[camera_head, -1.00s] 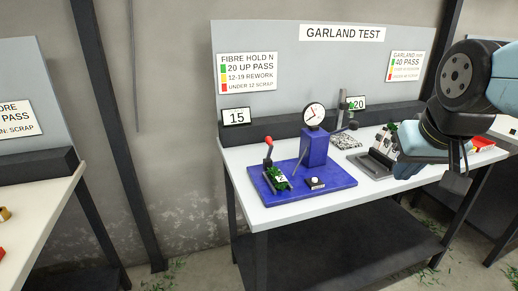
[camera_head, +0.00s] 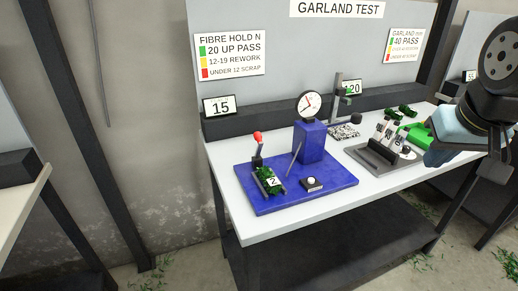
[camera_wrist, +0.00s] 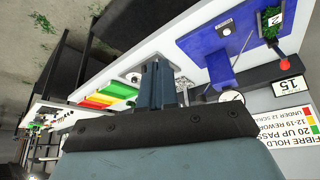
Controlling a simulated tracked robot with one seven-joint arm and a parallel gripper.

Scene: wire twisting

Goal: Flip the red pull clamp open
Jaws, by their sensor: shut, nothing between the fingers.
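The red pull clamp (camera_head: 258,147) has a grey lever with a red knob on top, standing roughly upright on the left of the blue baseplate (camera_head: 325,193). A green tuft with a white tag reading 2 (camera_head: 270,181) sits at its foot. In the wrist view the red knob (camera_wrist: 283,65) is at the upper right, beside the green tuft (camera_wrist: 270,25). My gripper (camera_head: 496,172) is at the right edge of the head view, well apart from the clamp. In the wrist view its fingers (camera_wrist: 157,75) are together with nothing between them. The clamp's jaw is too small to make out.
A blue post with a dial gauge (camera_head: 308,105) stands right of the clamp, with a thin rod and a small dark block (camera_head: 312,184) in front. A grey fixture with tagged samples (camera_head: 380,155) lies nearer my arm. The white table's front left edge (camera_head: 240,230) is clear.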

